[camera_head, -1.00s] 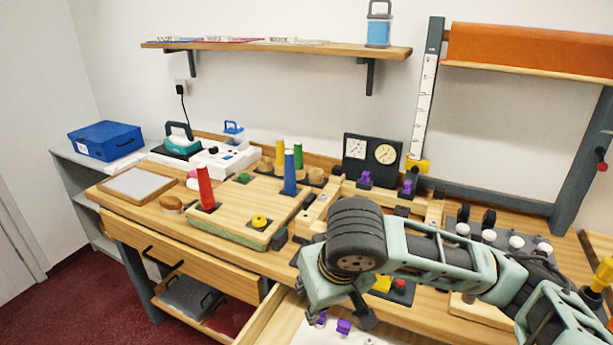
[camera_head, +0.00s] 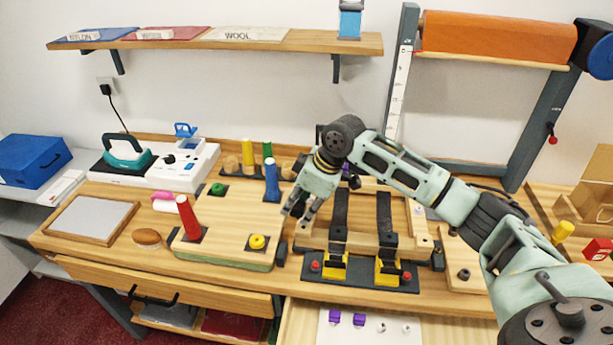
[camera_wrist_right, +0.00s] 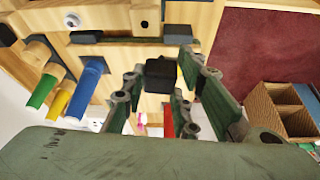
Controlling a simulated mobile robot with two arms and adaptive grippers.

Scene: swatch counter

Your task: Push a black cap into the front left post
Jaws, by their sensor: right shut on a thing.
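My right gripper (camera_head: 297,208) is above the gap between the right edge of the peg board (camera_head: 220,225) and the wooden frame (camera_head: 340,236), fingers pointing down and left. In the right wrist view a small black block-shaped cap (camera_wrist_right: 160,75) sits between the fingertips of the right gripper (camera_wrist_right: 160,86), which is shut on it. I cannot tell which post is the front left one; any post beneath the gripper is hidden. My left gripper is not in view.
Red (camera_head: 188,217), blue (camera_head: 271,180) and yellow (camera_head: 247,155) pegs stand near the gripper's left. A black base with yellow clamps (camera_head: 335,268) lies in front of the frame. An open drawer (camera_head: 350,325) sits below the front edge.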

